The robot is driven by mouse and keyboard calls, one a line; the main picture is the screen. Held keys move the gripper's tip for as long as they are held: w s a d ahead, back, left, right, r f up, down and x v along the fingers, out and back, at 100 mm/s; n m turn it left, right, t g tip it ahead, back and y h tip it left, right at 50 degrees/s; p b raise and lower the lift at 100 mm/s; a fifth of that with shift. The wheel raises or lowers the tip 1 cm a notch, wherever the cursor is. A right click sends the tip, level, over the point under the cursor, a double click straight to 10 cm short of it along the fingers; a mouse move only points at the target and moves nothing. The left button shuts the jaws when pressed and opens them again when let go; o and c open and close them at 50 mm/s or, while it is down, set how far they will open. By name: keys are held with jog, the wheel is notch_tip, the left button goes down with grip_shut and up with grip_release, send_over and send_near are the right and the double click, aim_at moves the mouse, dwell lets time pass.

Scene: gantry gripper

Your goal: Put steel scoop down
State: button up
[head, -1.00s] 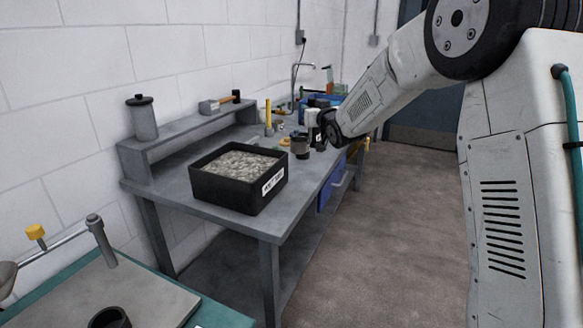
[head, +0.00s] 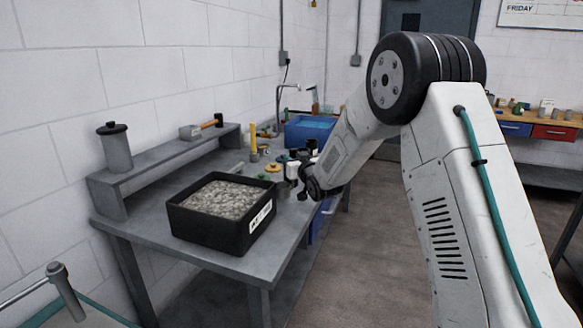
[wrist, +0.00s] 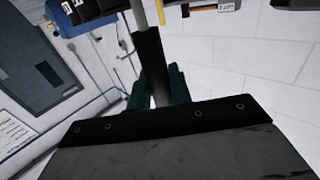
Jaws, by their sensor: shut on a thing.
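My gripper (wrist: 160,88) is shut on the steel scoop (wrist: 149,55), with its dark green fingers on either side of the black handle. In the wrist view the handle runs up from the fingers to a bare steel shaft at the top edge. The scoop's bowl is out of that view. In the head view my gripper (head: 307,180) is over the right edge of the grey workbench (head: 150,213), beyond the black bin. The scoop cannot be made out there, and I cannot tell whether it touches the bench.
The black bin (head: 205,232) of grey granules fills the bench's near part. Jars, a yellow cylinder (head: 253,137) and a blue tub (head: 300,135) crowd the far part. A raised shelf (head: 165,158) along the wall bears a canister (head: 115,147) and a hammer-like tool. Open floor lies right.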

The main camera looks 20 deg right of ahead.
jog(key=shift+a+f, duration=0.1)
jog(key=shift+f, duration=1.05)
jog(key=shift+f, duration=0.2)
jog(key=o, duration=0.9)
